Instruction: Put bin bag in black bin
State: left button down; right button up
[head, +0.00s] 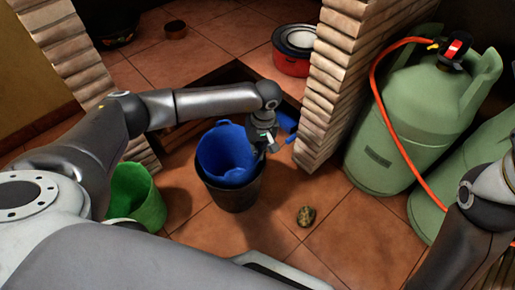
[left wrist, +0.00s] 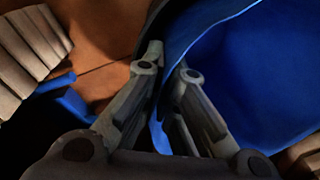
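The blue bin bag (head: 226,150) sits inside the black bin (head: 234,193), with its upper part standing above the rim, higher at the back left. In the left wrist view the bag (left wrist: 255,75) fills the right side as an open blue sheet. My left gripper (head: 268,146) is at the bag's right edge, over the bin's rim. In the left wrist view its fingers (left wrist: 168,62) lean close together, with the bag's edge between them. How firmly they grip is hard to see. My right arm shows at the lower right, but its gripper is out of view.
A green bucket (head: 136,196) stands left of the bin. A blue object (head: 286,123) lies behind it by the brick pillar (head: 334,85). A small mottled object (head: 306,216) is on the tiles. Green gas cylinders (head: 405,125) with an orange hose stand right. A red pot (head: 293,50) is behind.

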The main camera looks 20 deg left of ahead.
pick_arm(q)
jog(key=c, duration=1.6)
grip_release()
jog(key=shift+o, duration=0.2)
notch_tip(320, 180, up, 12)
jog(key=d, duration=0.1)
jog(key=shift+w, duration=0.4)
